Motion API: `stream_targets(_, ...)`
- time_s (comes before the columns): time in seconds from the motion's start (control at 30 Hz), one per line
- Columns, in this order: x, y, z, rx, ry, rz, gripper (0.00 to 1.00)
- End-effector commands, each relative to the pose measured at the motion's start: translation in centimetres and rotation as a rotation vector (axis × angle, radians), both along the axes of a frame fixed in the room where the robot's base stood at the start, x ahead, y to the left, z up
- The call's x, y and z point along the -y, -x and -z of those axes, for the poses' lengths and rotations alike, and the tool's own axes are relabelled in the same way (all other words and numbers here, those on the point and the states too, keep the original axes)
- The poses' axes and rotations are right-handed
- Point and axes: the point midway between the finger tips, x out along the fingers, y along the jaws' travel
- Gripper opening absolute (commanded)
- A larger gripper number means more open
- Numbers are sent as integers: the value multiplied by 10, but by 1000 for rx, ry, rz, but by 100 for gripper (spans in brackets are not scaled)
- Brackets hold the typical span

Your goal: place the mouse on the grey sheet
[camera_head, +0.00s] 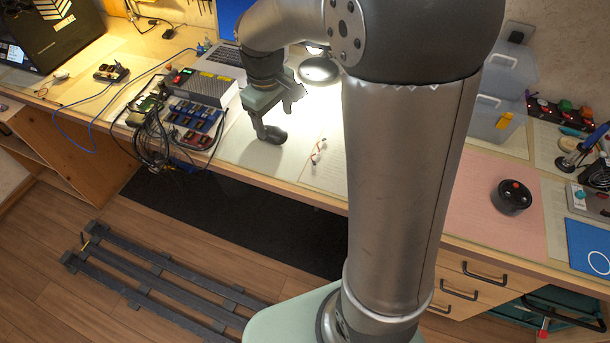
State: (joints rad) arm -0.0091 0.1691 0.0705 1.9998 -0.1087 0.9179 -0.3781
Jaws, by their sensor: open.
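My gripper (277,117) is open and points down over the worktop, under the arm's wrist. A small dark rounded object, which looks like the mouse (277,135), sits right at the lower fingertip. I cannot tell whether the finger touches it. It appears to rest on the pale grey sheet (245,152) near the front edge of the worktop. The finger hides part of the mouse.
Left of the sheet stand a grey box (203,88), blue trays (192,122) and tangled black cables (150,135). A pink sheet (480,190) with a black round device (511,197) is farther right.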

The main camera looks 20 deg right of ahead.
Motion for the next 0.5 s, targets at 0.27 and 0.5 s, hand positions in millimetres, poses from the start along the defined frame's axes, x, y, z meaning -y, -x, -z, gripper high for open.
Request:
stream_targets(0.27,6,166,-6,-7,-74,370,69)
stream_targets(0.5,6,213,6,-19,-103,488,69)
